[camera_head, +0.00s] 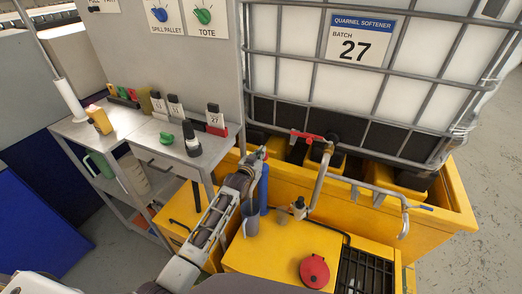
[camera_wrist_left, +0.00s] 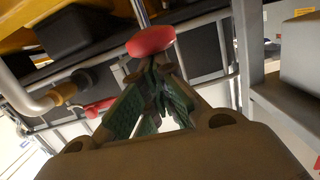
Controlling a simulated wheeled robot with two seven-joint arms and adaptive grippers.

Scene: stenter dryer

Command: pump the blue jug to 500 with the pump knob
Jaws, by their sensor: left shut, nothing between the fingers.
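A red knob (camera_wrist_left: 150,40) lies just beyond the fingertips of my left gripper (camera_wrist_left: 160,68) in the wrist view; I cannot tell whether they touch. The gripper's green-padded fingers are closed together with nothing between them. In the head view my left gripper (camera_head: 257,158) reaches to the top of an upright blue cylinder (camera_head: 264,188), which the arm partly hides. I cannot tell whether this cylinder is the blue jug or part of the pump. No numbered scale is readable. My right gripper is not in view.
A pipe with a red-handled valve (camera_head: 307,136) is right of my left gripper. A red cap (camera_head: 314,271) sits on the yellow deck. A cluttered metal table (camera_head: 115,125) stands left.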

